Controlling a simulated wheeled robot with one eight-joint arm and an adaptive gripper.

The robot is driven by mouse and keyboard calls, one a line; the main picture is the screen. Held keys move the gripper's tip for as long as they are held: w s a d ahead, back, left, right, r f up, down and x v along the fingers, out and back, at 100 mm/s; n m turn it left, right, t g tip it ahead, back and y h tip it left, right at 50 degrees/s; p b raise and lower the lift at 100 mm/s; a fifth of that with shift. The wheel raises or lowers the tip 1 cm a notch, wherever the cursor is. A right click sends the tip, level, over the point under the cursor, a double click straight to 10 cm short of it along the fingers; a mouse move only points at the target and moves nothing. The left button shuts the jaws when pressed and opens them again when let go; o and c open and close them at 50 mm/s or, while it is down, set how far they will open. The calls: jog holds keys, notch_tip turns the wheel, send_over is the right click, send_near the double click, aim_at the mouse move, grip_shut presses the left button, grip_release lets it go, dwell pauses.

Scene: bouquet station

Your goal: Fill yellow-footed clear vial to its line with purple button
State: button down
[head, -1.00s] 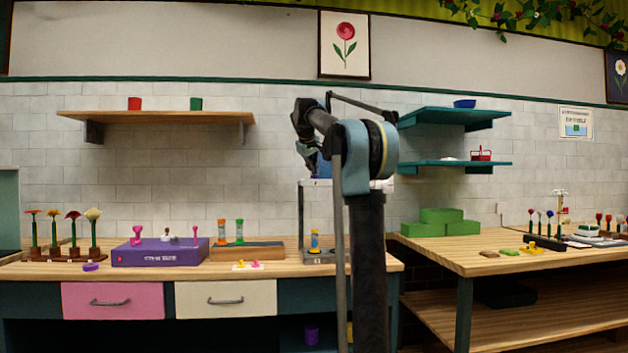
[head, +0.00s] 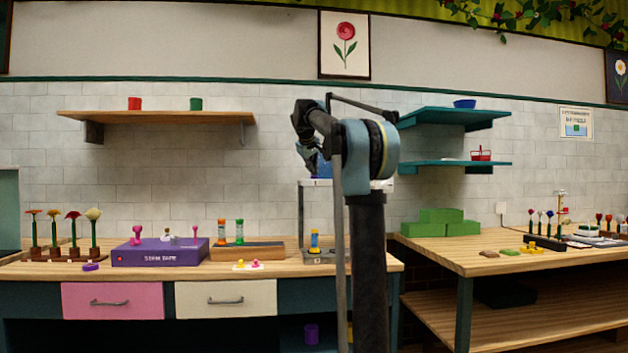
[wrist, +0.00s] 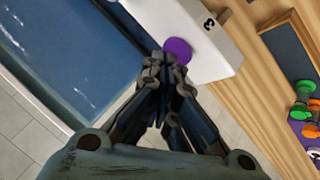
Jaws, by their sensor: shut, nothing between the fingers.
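A purple round button (wrist: 178,50) sits on the white dispenser face in the wrist view. My gripper (wrist: 166,78) is shut and empty, its fingertips right at the button's near edge; I cannot tell whether they press it. In the head view my gripper (head: 313,160) is small, partly hidden by my arm, by the dispenser top.
A blue water-like tank (wrist: 70,50) lies beside the white dispenser (wrist: 205,25). Orange (head: 221,232) and green (head: 239,231) vials stand on a wooden rack (head: 247,251) to the left. A purple box (head: 160,253) is farther left.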

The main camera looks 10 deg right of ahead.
jog(key=shift+r, duration=0.9)
jog(key=shift+r, duration=0.1)
jog(key=shift+r, duration=2.4)
jog(key=s+d+f+m+g+y, duration=0.1)
jog(key=s+f+m+g, duration=0.4)
jog(key=s+f, duration=5.1)
notch_tip(320, 180, down, 3)
jog(key=shift+s+f+g+y, duration=0.2)
jog(key=shift+s+g+y, duration=0.15)
jog(key=shift+g+y, duration=0.5)
